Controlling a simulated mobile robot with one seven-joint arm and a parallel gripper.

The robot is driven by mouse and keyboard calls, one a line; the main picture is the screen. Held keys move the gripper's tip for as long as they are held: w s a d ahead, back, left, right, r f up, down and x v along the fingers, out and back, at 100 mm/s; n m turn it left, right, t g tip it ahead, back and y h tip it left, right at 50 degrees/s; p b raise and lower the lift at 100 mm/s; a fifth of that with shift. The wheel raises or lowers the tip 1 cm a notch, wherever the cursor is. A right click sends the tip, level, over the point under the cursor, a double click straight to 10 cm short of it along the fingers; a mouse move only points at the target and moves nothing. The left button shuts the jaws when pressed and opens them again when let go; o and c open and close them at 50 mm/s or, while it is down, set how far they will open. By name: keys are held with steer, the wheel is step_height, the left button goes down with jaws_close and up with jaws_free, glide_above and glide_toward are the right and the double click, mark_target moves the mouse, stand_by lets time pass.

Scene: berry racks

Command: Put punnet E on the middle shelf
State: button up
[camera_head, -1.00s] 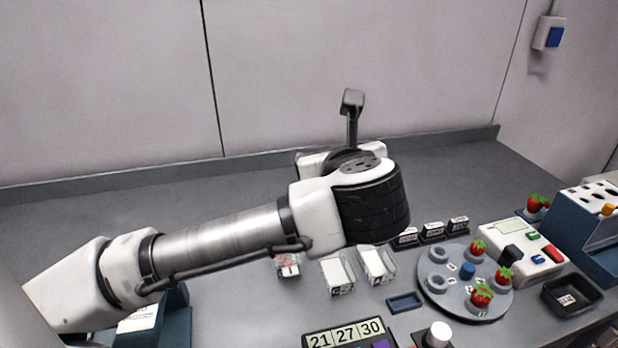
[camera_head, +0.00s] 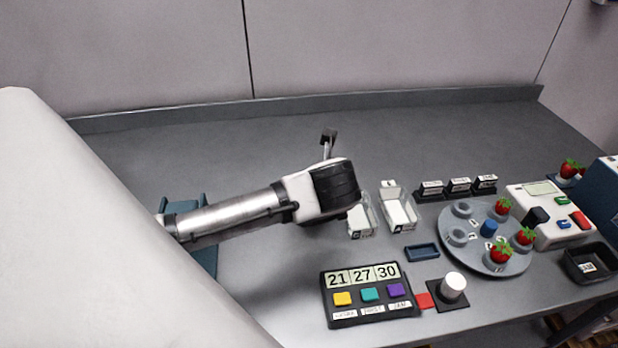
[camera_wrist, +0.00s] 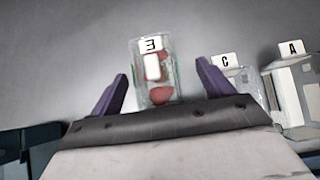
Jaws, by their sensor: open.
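Punnet E (camera_wrist: 155,93) is a clear box with red berries inside and a white label reading E, upside down in the wrist view. It lies on the grey bench between the two purple fingers of my gripper (camera_wrist: 162,72), which is open. The fingers stand apart from its sides; I cannot tell their height above it. In the head view my arm hides punnet E and the fingers. A dark teal rack (camera_head: 207,262) stands at left, mostly behind my arm; its middle shelf cannot be made out.
Punnets C (camera_head: 361,224) and A (camera_head: 399,213) stand right of punnet E. The bench behind my arm is clear.

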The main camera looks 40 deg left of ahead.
steer(key=x, duration=0.3)
steer(key=p+x, duration=0.1)
steer(key=x, duration=0.1)
steer(key=shift+s+a, duration=0.25)
steer(key=shift+a, duration=0.05)
steer(key=c, duration=1.2)
steer(key=shift+r, duration=0.1)
steer(key=shift+c, duration=0.2)
